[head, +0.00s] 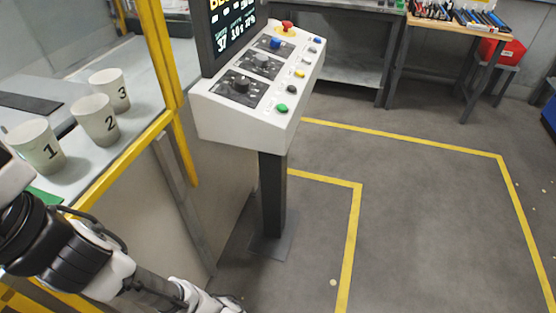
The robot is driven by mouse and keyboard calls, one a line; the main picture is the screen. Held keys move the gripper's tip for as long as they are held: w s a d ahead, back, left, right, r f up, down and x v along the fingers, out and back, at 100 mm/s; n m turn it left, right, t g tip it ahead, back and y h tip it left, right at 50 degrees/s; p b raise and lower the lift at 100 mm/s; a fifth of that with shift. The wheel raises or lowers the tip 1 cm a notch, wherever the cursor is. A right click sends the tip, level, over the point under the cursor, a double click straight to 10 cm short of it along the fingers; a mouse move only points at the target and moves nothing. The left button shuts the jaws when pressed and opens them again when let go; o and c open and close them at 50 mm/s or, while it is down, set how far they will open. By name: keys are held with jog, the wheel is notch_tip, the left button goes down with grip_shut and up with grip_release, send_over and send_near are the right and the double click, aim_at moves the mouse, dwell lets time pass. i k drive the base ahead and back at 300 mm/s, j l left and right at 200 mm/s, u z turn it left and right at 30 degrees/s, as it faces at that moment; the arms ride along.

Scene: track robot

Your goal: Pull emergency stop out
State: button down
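The emergency stop (287,27) is a red mushroom button on a yellow base. It sits at the far end of the white control panel (222,117), which stands on a dark post in the middle of the head view. I cannot tell from here whether the button is pressed in or out. My arm comes in at the lower left and runs along the bottom edge, well below and apart from the panel. My gripper is outside the picture.
A dark screen (232,35) rises behind the panel, which also carries knobs and coloured buttons. Numbered cups, such as cup 2 (95,119), stand left behind a yellow frame (158,50). A workbench with tools (455,30) stands back right.

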aim_at(287, 24)
jog(key=i+l, duration=0.15)
jog(key=l, duration=0.25)
jog(key=i+l, duration=0.2)
jog(key=l, duration=0.2)
jog(key=i+l, duration=0.15)
jog(key=l, duration=0.25)
jog(key=i+l, duration=0.15)
jog(key=l, duration=0.2)
jog(key=i+l, duration=0.2)
jog(key=l, duration=0.2)
jog(key=i+l, duration=0.15)
jog(key=l, duration=0.25)
jog(key=i+l+u, duration=0.25)
jog(key=l+u, duration=0.25)
jog(key=l, duration=0.2)
jog(key=u, duration=1.25)
jog(key=i, duration=1.15)
